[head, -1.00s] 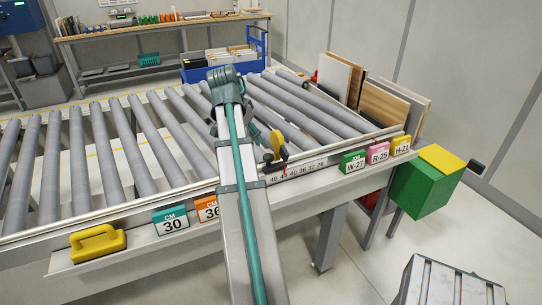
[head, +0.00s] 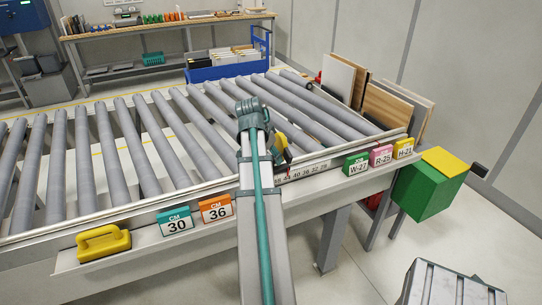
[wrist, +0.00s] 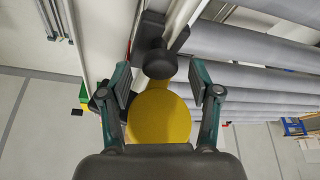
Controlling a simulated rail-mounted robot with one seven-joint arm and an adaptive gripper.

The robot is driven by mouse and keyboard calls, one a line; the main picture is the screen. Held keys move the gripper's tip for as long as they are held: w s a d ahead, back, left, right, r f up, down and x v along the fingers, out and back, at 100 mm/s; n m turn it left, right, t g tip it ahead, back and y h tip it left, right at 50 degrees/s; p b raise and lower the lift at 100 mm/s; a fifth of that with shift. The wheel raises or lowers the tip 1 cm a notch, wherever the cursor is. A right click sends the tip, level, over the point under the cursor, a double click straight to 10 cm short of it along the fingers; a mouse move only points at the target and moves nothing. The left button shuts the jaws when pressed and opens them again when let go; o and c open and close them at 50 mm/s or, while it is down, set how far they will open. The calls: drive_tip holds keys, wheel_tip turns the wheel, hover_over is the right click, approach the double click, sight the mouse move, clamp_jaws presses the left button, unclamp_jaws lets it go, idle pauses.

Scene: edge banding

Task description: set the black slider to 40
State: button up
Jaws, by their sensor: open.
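A black slider with a round knob (wrist: 160,63) sits on the rail in the wrist view, just beyond my fingertips. My gripper (wrist: 160,82) is open, with one finger on each side of a yellow disc (wrist: 158,118) nearer the camera. I cannot tell whether the fingers touch either piece. In the head view a yellow piece (head: 281,142) and dark parts show just right of my arm, which hides most of the gripper. The number scale (head: 308,170) on the front rail reads down to 28 at right; its left end is partly covered, so the slider's setting cannot be read.
The roller conveyor (head: 150,145) lies behind the rail. Orange 36 (head: 215,208) and teal 30 (head: 175,222) tags and a yellow handle (head: 103,243) are on the left ledge. Green (head: 356,164), pink (head: 381,156) and yellow (head: 403,148) tags are at right.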

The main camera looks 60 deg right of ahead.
drive_tip(key=shift+d+f, duration=0.1)
drive_tip(key=shift+f, duration=0.3)
clamp_jaws()
